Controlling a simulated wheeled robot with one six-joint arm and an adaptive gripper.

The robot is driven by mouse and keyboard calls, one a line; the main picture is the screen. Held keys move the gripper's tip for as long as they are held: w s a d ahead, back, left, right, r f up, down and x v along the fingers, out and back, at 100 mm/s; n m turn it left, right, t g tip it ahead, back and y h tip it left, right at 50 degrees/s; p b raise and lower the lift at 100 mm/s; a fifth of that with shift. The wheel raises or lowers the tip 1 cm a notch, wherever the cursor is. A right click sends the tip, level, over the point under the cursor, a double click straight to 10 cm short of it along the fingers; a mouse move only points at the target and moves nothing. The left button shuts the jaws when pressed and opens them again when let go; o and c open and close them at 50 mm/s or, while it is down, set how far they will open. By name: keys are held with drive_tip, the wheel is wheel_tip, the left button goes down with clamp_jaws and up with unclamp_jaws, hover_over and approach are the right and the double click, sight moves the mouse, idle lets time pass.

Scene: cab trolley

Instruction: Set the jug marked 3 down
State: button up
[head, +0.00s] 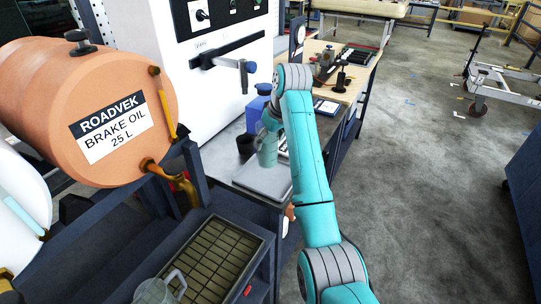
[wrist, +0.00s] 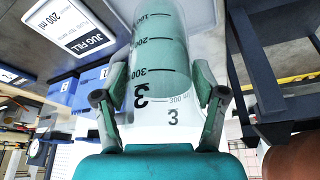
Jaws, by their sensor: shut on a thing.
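The jug marked 3 (wrist: 160,65) is clear, with a black scale and a greenish look. It fills the middle of the wrist view, with a finger of my gripper (wrist: 160,100) on each side. My gripper is shut on it. In the head view my gripper (head: 268,122) is at the far end of my teal arm, and the jug (head: 267,155) shows below it, over the grey plate (head: 262,180) on the bench. The jug looks about upright there. I cannot tell whether its base touches the plate.
A black cup (head: 246,146) and blue bins (head: 257,108) stand close by the jug. A JUG FILL 200 ml sign (wrist: 80,27) shows in the wrist view. An orange brake oil drum (head: 100,110) and a grated tray (head: 215,255) with another clear jug (head: 156,291) are nearer.

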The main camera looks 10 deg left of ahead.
sight(269, 153)
drive_tip(key=shift+f, duration=2.7)
drive_tip(key=shift+f, duration=0.1)
drive_tip(key=o, duration=1.8)
